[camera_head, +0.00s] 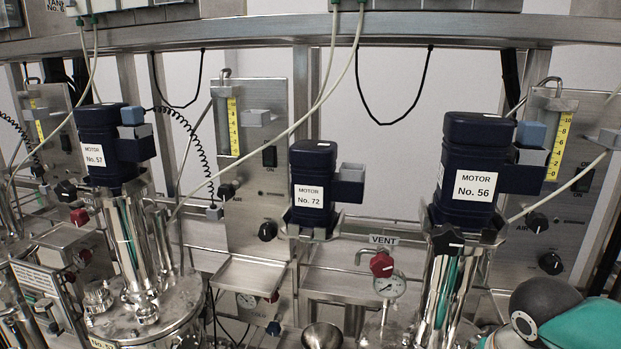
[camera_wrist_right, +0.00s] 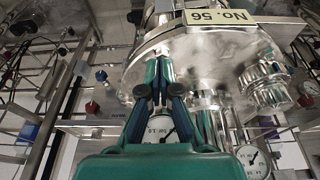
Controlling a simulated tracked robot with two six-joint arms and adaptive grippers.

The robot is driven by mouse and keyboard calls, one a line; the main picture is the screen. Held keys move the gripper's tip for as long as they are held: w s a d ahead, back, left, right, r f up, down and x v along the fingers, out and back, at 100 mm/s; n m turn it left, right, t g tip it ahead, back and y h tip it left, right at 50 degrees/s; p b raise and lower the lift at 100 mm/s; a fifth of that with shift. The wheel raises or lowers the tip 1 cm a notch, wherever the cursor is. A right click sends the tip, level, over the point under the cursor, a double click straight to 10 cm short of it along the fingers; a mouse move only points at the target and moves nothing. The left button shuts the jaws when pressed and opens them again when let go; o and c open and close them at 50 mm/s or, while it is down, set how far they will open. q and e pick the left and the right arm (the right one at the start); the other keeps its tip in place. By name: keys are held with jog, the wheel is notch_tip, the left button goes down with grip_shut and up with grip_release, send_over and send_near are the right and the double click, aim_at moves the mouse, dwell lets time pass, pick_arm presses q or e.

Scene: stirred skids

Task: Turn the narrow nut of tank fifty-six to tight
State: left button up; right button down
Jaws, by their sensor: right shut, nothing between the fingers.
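Tank fifty-six shows in the right wrist view as a shiny steel vessel (camera_wrist_right: 195,62) with a plate (camera_wrist_right: 238,16) reading No. 56. In the head view its motor (camera_head: 472,170), labelled No. 56, stands at the right above steel columns. A ribbed metal nut or cap (camera_wrist_right: 268,88) sits at the tank's right side in the wrist view; I cannot tell whether it is the narrow nut. My right gripper (camera_wrist_right: 158,75) is shut and empty, its fingertips in front of the steel vessel. Whether they touch it is unclear. My left gripper is out of view.
A pressure gauge (camera_head: 389,285) and a red vent knob (camera_head: 381,265) stand left of the tank's columns. Motor No. 72 (camera_head: 315,185) and motor No. 57 (camera_head: 105,150) stand further left. A metal rail (camera_head: 270,30) and hanging cables cross above.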

jog(key=shift+w+d+r, duration=0.1)
jog(key=shift+w, duration=0.2)
dwell(0.4)
jog(key=shift+w, duration=0.1)
dwell(0.6)
jog(key=shift+s+a, duration=0.25)
jog(key=shift+s, duration=0.05)
jog(key=p+v, duration=0.1)
jog(key=v, duration=0.1)
jog(key=p+v, duration=0.2)
jog(key=w+p+v, duration=0.1)
jog(key=shift+d+r, duration=0.15)
jog(key=shift+r, duration=0.4)
jog(key=shift+f, duration=0.15)
